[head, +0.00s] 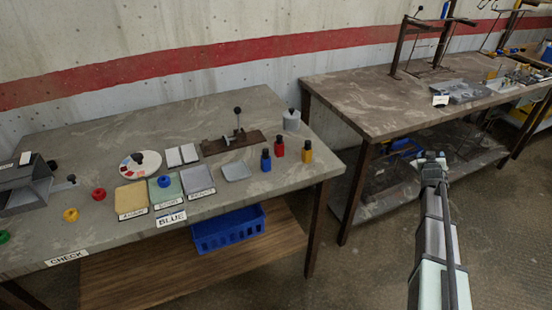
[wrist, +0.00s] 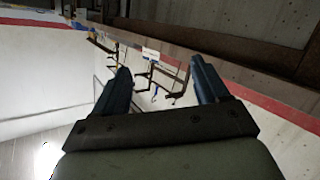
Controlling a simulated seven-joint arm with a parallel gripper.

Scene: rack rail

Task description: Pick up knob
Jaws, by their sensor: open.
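Several small round knobs are on the left table in the head view. A red knob (head: 99,194) and a yellow knob (head: 71,215) sit on the bare top at the left. A green knob (head: 3,237) is partly cut off at the left edge. A blue knob (head: 164,181) rests on the middle one of three labelled mats. My gripper (head: 432,158) is far right of all the knobs, over the floor in front of the second table. The wrist view shows its two fingers (wrist: 160,78) spread apart with nothing between them; no knob shows there.
A lever fixture (head: 234,142), a round dial plate (head: 140,164), a small grey tray (head: 237,171) and red, blue and yellow bottles (head: 279,148) share the left table (head: 110,241). A grey bin (head: 22,185) stands at the left. A blue crate (head: 229,229) sits underneath.

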